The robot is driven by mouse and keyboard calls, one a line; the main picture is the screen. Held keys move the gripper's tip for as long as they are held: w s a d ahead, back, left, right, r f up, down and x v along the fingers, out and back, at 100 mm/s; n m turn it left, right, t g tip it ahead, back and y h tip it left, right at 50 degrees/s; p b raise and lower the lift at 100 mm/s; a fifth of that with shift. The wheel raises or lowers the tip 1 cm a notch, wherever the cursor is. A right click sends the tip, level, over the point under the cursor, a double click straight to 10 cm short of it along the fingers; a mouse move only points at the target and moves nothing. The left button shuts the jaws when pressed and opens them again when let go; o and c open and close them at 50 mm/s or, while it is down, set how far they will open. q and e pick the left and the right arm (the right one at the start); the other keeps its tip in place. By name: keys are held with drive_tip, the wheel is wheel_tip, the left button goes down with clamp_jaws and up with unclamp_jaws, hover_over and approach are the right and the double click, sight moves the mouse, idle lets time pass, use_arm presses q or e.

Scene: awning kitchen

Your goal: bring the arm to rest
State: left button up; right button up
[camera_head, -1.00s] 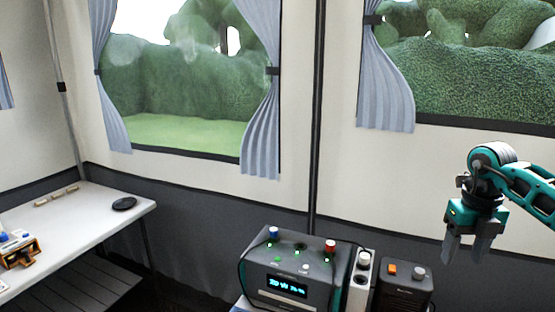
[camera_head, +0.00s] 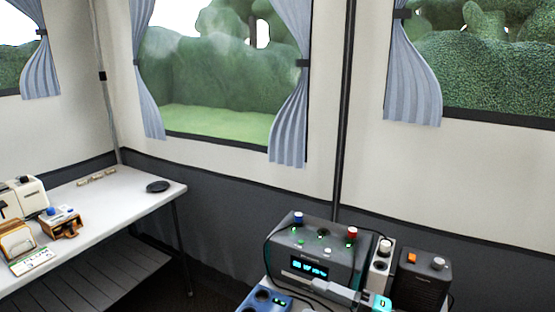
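Neither of my grippers shows in the head view, and no part of my arms can be made out for certain. The place where an arm with a gripper hung at the right now shows bare wall and a dark device.
A grey device with a lit display (camera_head: 318,262) stands at bottom centre. A dark box with an orange button (camera_head: 424,280) is right of it; a grey handle with a cyan end (camera_head: 348,292) lies in front. A white table (camera_head: 110,215) at left holds a black disc (camera_head: 157,186).

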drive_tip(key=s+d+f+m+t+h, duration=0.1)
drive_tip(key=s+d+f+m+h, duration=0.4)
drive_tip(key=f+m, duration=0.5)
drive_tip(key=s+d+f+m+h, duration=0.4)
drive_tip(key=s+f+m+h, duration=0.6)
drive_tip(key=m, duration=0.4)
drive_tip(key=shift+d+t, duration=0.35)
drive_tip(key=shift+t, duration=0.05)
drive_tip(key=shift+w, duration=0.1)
